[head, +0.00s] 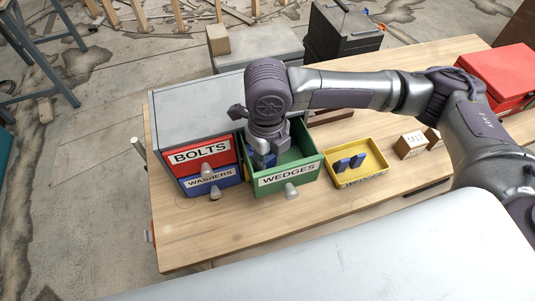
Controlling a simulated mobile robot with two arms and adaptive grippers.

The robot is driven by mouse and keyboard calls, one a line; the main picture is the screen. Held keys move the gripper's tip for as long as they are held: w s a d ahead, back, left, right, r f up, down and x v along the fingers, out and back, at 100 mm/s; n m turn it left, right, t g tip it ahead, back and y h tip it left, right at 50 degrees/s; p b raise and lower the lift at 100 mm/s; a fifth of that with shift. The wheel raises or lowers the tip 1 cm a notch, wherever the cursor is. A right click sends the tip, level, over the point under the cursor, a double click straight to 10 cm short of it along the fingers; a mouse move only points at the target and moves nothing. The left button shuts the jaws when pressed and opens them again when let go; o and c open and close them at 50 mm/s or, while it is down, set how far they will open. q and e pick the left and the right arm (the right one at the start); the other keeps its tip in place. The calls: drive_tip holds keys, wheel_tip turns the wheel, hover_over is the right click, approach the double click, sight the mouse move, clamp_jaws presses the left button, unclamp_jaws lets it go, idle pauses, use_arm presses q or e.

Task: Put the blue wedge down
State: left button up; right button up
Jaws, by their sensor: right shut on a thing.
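My right gripper (265,148) reaches down into the left part of the open green drawer labelled WEDGES (314,174). It is shut on a blue wedge (268,160), of which only a little blue shows by the fingers. I cannot tell whether this wedge touches the drawer floor. Two more blue wedges (342,165) (357,161) lie in a yellow tray (375,178) to the right of the drawer. My left gripper is not in view.
The grey cabinet (185,112) also has a red BOLTS drawer (201,153) and a blue WASHERS drawer (210,181). Small cardboard boxes (410,146) and a red case (497,75) stand on the right. The front of the wooden table (230,225) is clear.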

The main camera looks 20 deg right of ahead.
drive_tip(key=o, duration=0.6)
drive_tip(key=shift+o, duration=0.2)
drive_tip(key=shift+r, duration=0.45)
wheel_tip(320, 180, up, 12)
drive_tip(key=b, duration=0.2)
drive_tip(key=shift+r, duration=0.2)
